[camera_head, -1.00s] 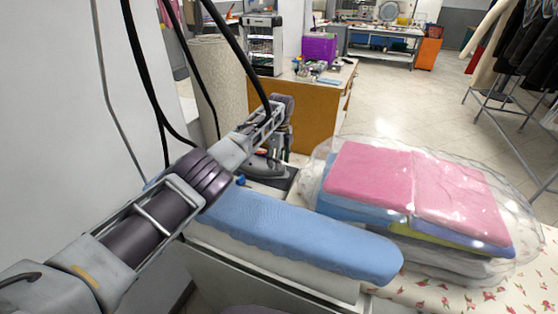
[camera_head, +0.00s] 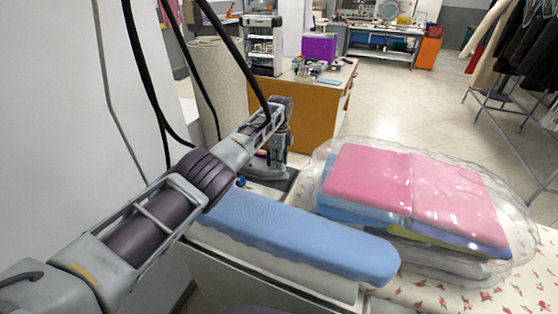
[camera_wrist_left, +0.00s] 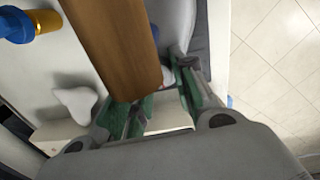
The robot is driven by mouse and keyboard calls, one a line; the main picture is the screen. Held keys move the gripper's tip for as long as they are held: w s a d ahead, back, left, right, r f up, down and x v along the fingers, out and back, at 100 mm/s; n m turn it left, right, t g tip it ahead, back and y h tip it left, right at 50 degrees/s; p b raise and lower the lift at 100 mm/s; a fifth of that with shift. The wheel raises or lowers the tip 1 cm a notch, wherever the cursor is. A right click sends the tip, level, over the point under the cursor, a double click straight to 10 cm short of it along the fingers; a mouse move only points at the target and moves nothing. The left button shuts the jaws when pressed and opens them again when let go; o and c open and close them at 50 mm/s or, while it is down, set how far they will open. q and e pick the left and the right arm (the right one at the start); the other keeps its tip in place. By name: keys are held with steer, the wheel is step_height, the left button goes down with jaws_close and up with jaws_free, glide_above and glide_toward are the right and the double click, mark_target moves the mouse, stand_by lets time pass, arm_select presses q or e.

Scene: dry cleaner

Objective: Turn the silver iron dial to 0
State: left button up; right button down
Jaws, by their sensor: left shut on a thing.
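The silver iron (camera_head: 268,171) stands on a dark rest at the far end of the blue ironing board, partly hidden by my left arm. In the left wrist view its brown handle (camera_wrist_left: 118,45) runs down over the grey body (camera_wrist_left: 172,28). My left gripper (camera_head: 279,150) is at the iron, pointing down. In the left wrist view its green-padded fingers (camera_wrist_left: 160,103) reach in around the lower end of the handle and are shut on the dial. The dial is mostly hidden there; its setting cannot be read. My right gripper is out of view.
The blue ironing board (camera_head: 300,235) lies in front of the iron. A plastic-wrapped stack of folded pink cloths (camera_head: 415,190) is to its right. A blue and yellow fitting (camera_wrist_left: 30,24) is beside the iron. Black hoses (camera_head: 240,55) hang near my left arm. An orange-brown desk (camera_head: 305,112) stands behind.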

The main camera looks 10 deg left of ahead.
arm_select(q)
steer(key=shift+n, duration=1)
steer(key=o, duration=1)
steer(key=shift+o, duration=0.2)
step_height(320, 180, up, 12)
steer(key=shift+w, duration=0.3)
